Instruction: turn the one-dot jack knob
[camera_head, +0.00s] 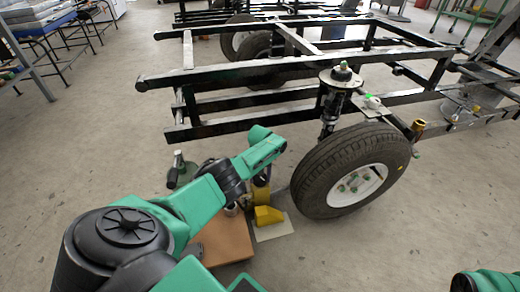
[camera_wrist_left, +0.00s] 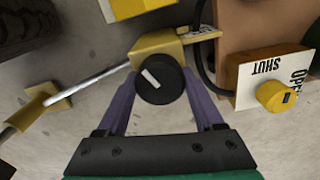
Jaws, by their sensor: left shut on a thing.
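A round black knob (camera_wrist_left: 152,88) with a white pointer line sits on a yellow block (camera_wrist_left: 158,48) in the left wrist view. I cannot make out a dot mark on it. My left gripper (camera_wrist_left: 160,80) has its two purple fingers on either side of the knob and is shut on it. In the head view, my left arm reaches down towards yellow jack parts (camera_head: 268,215) beside the wheel; the fingers and knob are hidden there. My right gripper is not in view.
A metal rod (camera_wrist_left: 88,83) runs left from the block. In the head view, the tyre (camera_head: 318,160) and black frame (camera_head: 230,75) stand close by.

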